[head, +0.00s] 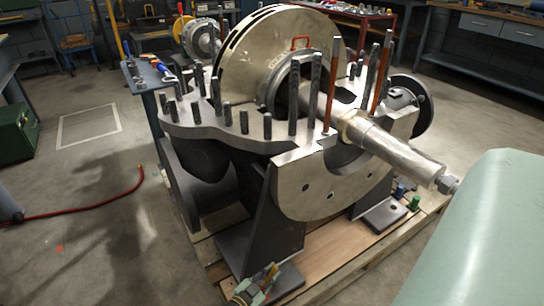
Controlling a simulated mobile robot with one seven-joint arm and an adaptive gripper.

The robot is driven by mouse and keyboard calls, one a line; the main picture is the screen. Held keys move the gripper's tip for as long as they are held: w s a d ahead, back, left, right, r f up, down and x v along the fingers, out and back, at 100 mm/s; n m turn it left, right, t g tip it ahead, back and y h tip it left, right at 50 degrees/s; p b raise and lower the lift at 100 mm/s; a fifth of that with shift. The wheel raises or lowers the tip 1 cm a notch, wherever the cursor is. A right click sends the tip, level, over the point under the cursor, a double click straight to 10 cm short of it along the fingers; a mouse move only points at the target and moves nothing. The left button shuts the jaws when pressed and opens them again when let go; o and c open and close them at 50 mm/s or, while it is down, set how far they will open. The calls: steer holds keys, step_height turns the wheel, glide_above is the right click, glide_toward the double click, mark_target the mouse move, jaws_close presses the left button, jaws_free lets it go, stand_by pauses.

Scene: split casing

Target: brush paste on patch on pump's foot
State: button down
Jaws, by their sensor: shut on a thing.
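The pump's open lower casing (330,185) stands on a wooden pallet on dark legs. Its near foot (285,282) is a dark flat plate at the bottom of the head view. A second foot (384,216) shows farther right. I cannot make out a separate patch on either foot. I see no clear paste pot or brush.
Upright studs (244,122) ring the casing around a large impeller (275,50) and shaft (400,150). A large pale green rounded surface (480,240) fills the lower right. A red hose (85,208) lies on open floor at left. Small green and blue items (414,203) sit by the second foot.

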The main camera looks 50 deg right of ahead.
steer(key=shift+w+a+p, duration=0.2)
steer(key=shift+w+a, duration=0.1)
steer(key=shift+a, duration=0.8)
steer(key=shift+w+a+p, duration=0.2)
steer(key=shift+w+a, duration=0.05)
steer(key=shift+a, duration=0.8)
steer(key=shift+s+d, duration=0.2)
steer(key=shift+d, duration=0.65)
steer(key=shift+s+d, duration=0.25)
steer(key=shift+d, duration=0.6)
steer(key=shift+s+d, duration=0.2)
steer(key=shift+d, duration=0.65)
steer(key=shift+w+a+f+p, duration=0.1)
steer(key=shift+w+a+p, duration=0.2)
steer(key=shift+a, duration=1)
steer(key=shift+w+a+p, duration=0.1)
steer(key=shift+w+a, duration=0.25)
steer(key=shift+a, duration=0.9)
steer(key=shift+d, duration=0.1)
steer(key=shift+s+d, duration=0.2)
steer(key=shift+d, duration=0.6)
steer(key=shift+s+d, duration=0.25)
steer(key=shift+d, duration=0.6)
steer(key=shift+s+d, duration=0.2)
steer(key=shift+d, duration=0.6)
steer(key=shift+a, duration=0.1)
steer(key=shift+w+a, duration=0.2)
steer(key=shift+a, duration=0.4)
steer(key=shift+w+a, duration=0.15)
steer(key=shift+a, duration=0.45)
